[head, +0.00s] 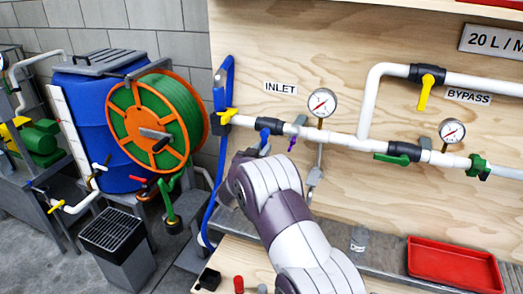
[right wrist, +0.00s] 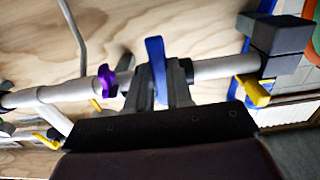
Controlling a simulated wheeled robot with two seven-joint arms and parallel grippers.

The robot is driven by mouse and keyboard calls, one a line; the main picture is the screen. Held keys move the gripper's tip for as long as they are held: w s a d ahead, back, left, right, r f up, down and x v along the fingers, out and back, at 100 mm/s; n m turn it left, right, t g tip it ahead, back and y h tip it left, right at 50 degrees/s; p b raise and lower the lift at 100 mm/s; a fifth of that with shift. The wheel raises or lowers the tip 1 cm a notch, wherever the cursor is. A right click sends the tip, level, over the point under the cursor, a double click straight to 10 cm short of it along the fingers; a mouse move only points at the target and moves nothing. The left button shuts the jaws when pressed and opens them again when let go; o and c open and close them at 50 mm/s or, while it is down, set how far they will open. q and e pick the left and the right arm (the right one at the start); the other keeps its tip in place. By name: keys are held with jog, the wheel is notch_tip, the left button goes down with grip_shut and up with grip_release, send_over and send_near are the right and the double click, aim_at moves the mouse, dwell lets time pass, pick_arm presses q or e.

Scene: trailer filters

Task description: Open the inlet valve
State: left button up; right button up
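The inlet valve (head: 292,124) sits on the white pipe below the INLET sign (head: 280,88), with a dark body and a blue lever handle. The blue handle (right wrist: 156,62) stands crosswise to the pipe in the right wrist view. My right gripper (right wrist: 160,88) is at this valve, its grey fingers close on both sides of the blue handle, apparently closed on it. In the head view my right gripper (head: 262,146) is mostly hidden behind my own wrist. My left gripper is in neither view.
A yellow handle (head: 228,115) and a purple handle (head: 293,143) flank the valve closely. A gauge (head: 322,102) stands above the pipe. A green-handled valve (head: 392,159) and the yellow bypass handle (head: 424,92) are farther right. A red tray (head: 455,264) lies on the bench.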

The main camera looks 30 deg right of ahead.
grip_shut()
jog(key=shift+s+d+r+n+p, duration=0.45)
jog(key=shift+r+n+p, duration=0.2)
jog(key=shift+n+p, duration=2.05)
jog(key=shift+s+d+r+n+p, duration=0.55)
jog(key=shift+n+p, duration=1.45)
jog(key=shift+n, duration=1.3)
jog(key=shift+s+d+r+n+p, duration=0.25)
jog(key=shift+s+r+n+p, duration=0.45)
jog(key=shift+n+p, duration=2)
jog(key=shift+w+r+n+b, duration=0.15)
jog(key=shift+n+b, duration=0.15)
jog(key=shift+n, duration=0.2)
jog(key=o, duration=0.6)
grip_release()
